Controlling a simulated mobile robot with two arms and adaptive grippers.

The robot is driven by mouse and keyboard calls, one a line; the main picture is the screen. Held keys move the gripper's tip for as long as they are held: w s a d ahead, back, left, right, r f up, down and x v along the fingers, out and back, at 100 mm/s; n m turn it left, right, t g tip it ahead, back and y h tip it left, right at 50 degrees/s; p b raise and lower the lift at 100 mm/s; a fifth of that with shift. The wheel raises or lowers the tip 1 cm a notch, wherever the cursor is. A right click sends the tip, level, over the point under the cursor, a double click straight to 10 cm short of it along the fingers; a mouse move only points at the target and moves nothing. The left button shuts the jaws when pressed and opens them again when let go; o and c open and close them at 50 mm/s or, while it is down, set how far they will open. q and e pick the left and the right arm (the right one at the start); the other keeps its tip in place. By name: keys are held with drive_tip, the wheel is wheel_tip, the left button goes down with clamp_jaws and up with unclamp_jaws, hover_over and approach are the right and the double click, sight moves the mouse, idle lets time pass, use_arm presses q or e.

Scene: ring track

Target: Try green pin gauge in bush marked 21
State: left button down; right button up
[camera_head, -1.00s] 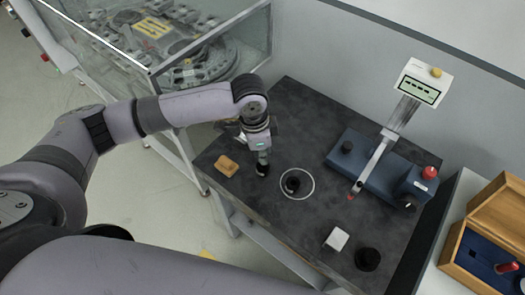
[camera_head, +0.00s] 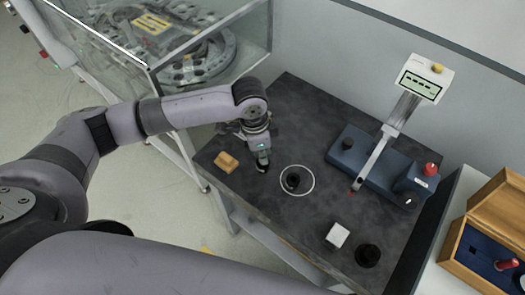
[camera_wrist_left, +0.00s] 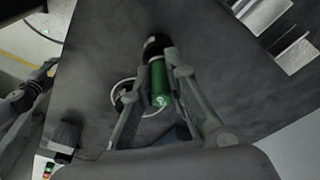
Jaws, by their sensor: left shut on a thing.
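The green pin gauge (camera_wrist_left: 159,84) is between the fingers of my left gripper (camera_wrist_left: 158,72), which is shut on it. A black piece (camera_wrist_left: 154,46) shows at the far end of the green part; I cannot tell whether it is a bush or part of the gauge. In the head view my left gripper (camera_head: 262,159) points down over the left part of the dark table, beside the white ring. A black bush (camera_head: 293,181) stands inside that ring. Another black round piece (camera_head: 368,255) stands near the front right. No mark 21 is readable.
An orange-brown block (camera_head: 226,162) lies left of my gripper, and a white block (camera_head: 337,235) lies near the front edge. A blue measuring device (camera_head: 375,170) with a display stands at the back right. A wooden case (camera_head: 477,248) is at the far right.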

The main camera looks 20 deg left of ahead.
use_arm(q)
drive_tip(key=shift+f, duration=0.55)
drive_tip(key=shift+r, duration=0.15)
idle(1.0)
drive_tip(key=shift+r+p, duration=1.65)
drive_tip(key=shift+p, duration=0.7)
drive_tip(key=shift+r, duration=0.1)
wheel_tip(320, 180, up, 4)
drive_tip(key=p, duration=0.5)
